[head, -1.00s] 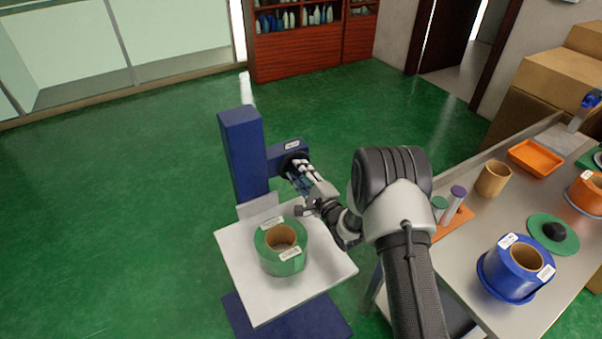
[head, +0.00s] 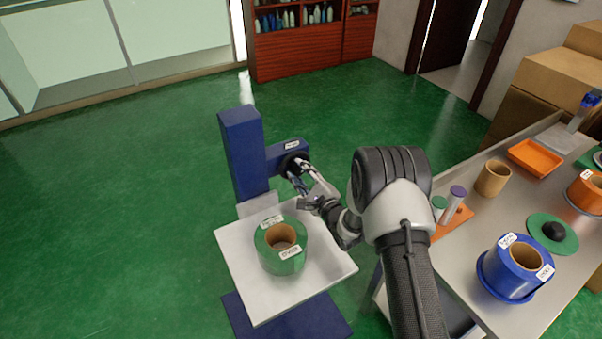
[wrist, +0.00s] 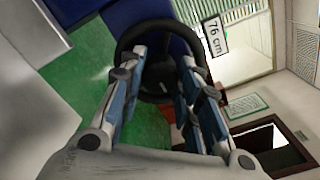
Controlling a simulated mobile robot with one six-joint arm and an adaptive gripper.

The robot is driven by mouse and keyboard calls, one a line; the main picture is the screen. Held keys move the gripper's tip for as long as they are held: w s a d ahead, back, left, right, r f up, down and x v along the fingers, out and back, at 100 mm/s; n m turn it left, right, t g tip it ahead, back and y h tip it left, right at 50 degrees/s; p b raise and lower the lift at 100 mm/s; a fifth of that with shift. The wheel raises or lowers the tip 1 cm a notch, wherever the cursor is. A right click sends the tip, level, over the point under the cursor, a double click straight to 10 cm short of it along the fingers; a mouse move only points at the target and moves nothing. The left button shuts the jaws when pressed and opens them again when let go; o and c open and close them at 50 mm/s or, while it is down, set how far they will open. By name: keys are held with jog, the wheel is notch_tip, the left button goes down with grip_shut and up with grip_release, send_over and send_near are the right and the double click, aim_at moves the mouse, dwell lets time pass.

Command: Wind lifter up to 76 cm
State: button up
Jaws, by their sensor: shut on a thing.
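The lifter has a dark blue column (head: 243,155) with a side arm and a white platform (head: 235,250). A green roll (head: 281,247) with white labels sits upright on the platform. At the end of the side arm is a dark handwheel; its black rim (wrist: 127,38) shows in the wrist view. A "76 cm" label (wrist: 214,35) is beside the wheel in that view. My gripper (head: 303,175) is at the wheel, and its fingers (wrist: 160,80) are shut on it; the exact contact is partly hidden by the fingers.
A metal table (head: 468,265) on the right holds a blue roll (head: 512,280), a tan tube (head: 492,178) and an orange tray (head: 536,157). Cardboard boxes (head: 560,85) stand behind it. The green floor (head: 110,210) left of the lifter is clear.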

jog(key=o, duration=1.1)
jog(key=shift+c, duration=0.2)
jog(key=v, duration=1.2)
